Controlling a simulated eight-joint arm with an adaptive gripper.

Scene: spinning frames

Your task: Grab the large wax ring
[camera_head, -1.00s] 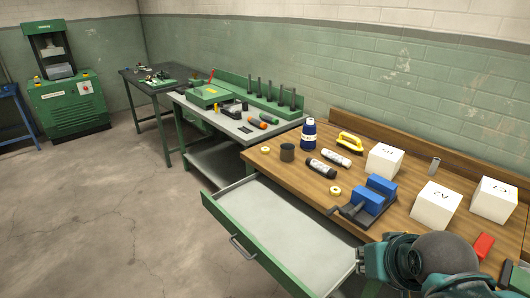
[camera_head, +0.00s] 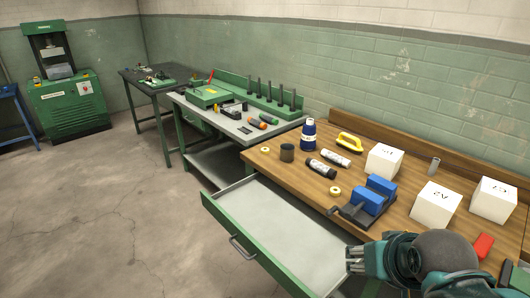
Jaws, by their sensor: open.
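Two small pale-yellow rings lie flat on the wooden workbench (camera_head: 318,192). One ring (camera_head: 335,191) is near the front edge, left of the blue vise (camera_head: 372,196). The other ring (camera_head: 265,149) is at the bench's far left end, left of a dark cup. My gripper (camera_head: 352,259) is open and empty at the lower right, in front of the bench by the open drawer. It is apart from both rings, and my arm hides part of the bench front.
An open green drawer (camera_head: 232,222) juts out below the bench.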

